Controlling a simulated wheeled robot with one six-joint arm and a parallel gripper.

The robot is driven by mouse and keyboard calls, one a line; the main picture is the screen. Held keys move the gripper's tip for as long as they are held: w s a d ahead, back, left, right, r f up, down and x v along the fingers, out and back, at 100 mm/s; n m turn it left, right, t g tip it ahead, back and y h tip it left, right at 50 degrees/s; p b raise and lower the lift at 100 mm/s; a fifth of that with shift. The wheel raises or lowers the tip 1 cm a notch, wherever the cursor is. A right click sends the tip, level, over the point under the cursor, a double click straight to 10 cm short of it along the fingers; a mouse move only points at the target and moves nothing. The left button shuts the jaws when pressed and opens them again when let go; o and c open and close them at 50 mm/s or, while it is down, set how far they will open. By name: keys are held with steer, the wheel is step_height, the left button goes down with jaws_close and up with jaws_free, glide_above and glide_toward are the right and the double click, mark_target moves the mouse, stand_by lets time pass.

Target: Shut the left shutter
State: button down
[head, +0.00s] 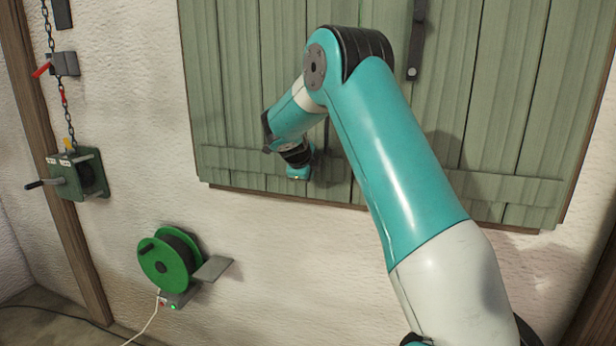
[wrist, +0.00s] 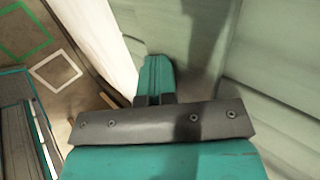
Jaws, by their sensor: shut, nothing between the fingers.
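The left shutter (head: 240,90) is made of green upright boards with a cross batten low down. It looks flat or nearly flat against the window frame; my arm hides much of its right part, so I cannot tell whether a gap is left. My gripper (head: 298,174) is shut and empty, in front of the lower part of the left shutter; I cannot tell whether it touches. In the wrist view my gripper (wrist: 157,78) has its fingers together, with pale green boards (wrist: 270,60) to the right.
The right shutter (head: 510,90) hangs beside it, with a dark latch strap (head: 415,45) near the top. A green cable reel (head: 165,265) and a small shelf (head: 212,268) are on the wall below. A chain winch (head: 75,175) is on the left post.

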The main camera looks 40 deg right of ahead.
steer(key=a+f+b+v, duration=0.1)
steer(key=b+v, duration=0.4)
steer(key=v, duration=0.7)
steer(key=shift+s+a+f, duration=0.2)
steer(key=shift+s+a, duration=0.15)
steer(key=shift+a, duration=0.3)
